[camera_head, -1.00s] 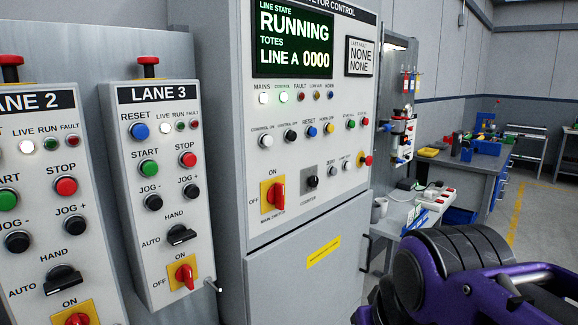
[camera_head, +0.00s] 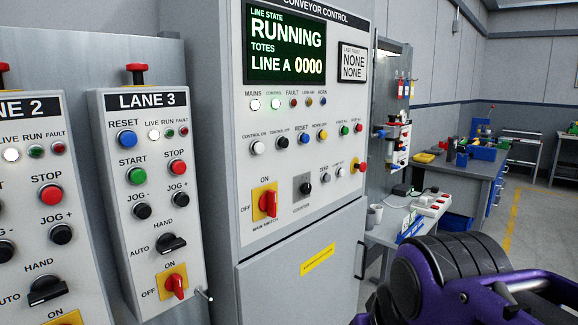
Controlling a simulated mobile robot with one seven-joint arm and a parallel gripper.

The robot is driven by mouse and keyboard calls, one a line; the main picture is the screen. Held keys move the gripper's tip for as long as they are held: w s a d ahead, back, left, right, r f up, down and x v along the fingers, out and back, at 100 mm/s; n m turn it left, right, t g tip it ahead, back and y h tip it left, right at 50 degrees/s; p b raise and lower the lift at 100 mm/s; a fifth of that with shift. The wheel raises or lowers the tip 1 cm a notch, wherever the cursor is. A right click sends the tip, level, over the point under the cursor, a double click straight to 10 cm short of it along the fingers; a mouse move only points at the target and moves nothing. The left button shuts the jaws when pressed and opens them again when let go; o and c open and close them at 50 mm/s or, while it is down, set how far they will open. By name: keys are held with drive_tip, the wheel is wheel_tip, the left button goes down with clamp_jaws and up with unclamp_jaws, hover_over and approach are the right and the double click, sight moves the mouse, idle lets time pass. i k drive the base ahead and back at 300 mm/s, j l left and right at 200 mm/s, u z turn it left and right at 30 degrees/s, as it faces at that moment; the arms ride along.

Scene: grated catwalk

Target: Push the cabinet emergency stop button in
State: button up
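The conveyor control cabinet (camera_head: 218,190) stands in the middle, with its lit screen (camera_head: 286,42) reading RUNNING, LINE A 0000. Its emergency stop button (camera_head: 361,166) is a small red mushroom head on a yellow base at the right edge of the panel. I cannot tell from this angle how far in it sits. My purple and black arm fills the lower right, in front of and to the right of the cabinet. My gripper's fingertips are not in view.
Lane 2 box (camera_head: 27,103) and Lane 3 box (camera_head: 152,98) stand at left, each with a red mushroom button on top. A bench with a white power strip (camera_head: 432,203) is right of the cabinet. A blue-drawer workbench (camera_head: 470,190) stands farther back. Yellow-lined floor is open at right.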

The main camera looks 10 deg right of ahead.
sight(362, 167)
drive_tip(key=i+l, duration=0.15)
drive_tip(key=l, duration=0.25)
drive_tip(key=i+l, duration=0.1)
drive_tip(key=l, duration=0.3)
drive_tip(key=i+l+z, duration=0.1)
drive_tip(key=l, duration=0.3)
drive_tip(key=i+l, duration=0.2)
drive_tip(key=l, duration=0.2)
drive_tip(key=i+l, duration=0.1)
drive_tip(key=l, duration=0.25)
drive_tip(key=i+l+z, duration=0.1)
drive_tip(key=l, duration=0.3)
drive_tip(key=i, duration=0.05)
